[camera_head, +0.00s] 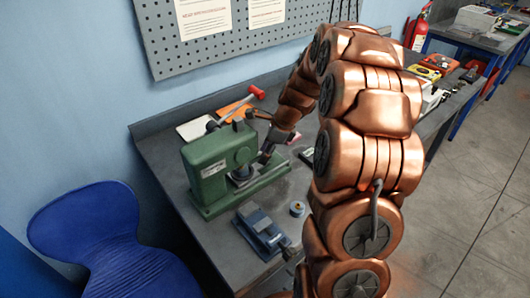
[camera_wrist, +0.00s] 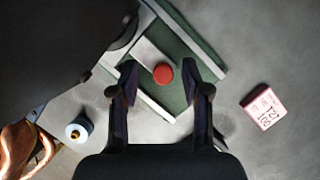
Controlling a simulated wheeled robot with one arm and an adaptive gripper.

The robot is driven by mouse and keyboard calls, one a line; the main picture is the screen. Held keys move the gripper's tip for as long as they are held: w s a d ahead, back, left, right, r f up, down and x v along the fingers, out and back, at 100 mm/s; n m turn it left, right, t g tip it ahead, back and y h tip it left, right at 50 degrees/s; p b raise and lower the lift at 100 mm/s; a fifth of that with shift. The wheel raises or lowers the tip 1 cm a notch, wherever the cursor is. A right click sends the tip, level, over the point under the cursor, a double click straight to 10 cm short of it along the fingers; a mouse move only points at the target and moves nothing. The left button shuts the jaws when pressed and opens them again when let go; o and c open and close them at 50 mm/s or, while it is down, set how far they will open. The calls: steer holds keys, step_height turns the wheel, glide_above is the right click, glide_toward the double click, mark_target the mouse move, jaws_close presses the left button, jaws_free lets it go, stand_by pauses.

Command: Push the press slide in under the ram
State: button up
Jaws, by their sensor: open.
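The green press (camera_head: 208,168) stands on its long green base near the left end of the bench. In the wrist view its base (camera_wrist: 200,58) runs diagonally, with a pale grey slide plate (camera_wrist: 148,52) along it. A round red knob (camera_wrist: 163,73) shows at the slide, between my fingers in the picture. My gripper (camera_wrist: 160,72) is open, its two fingers on either side of the knob; I cannot tell whether they touch it. In the head view my gripper (camera_head: 267,155) is low beside the press's right side, partly hiding the slide. The dark press head covers the wrist view's upper left.
A blue vise (camera_head: 260,231) sits in front of the press. A small round container (camera_head: 297,208) stands near it, also seen in the wrist view (camera_wrist: 78,131). A pink-edged label block (camera_wrist: 263,108) lies right of the base.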

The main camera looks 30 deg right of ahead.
steer(key=v, duration=1.1)
steer(key=shift+r, duration=0.4)
steer(key=shift+s+d, duration=0.15)
steer(key=shift+d, duration=0.05)
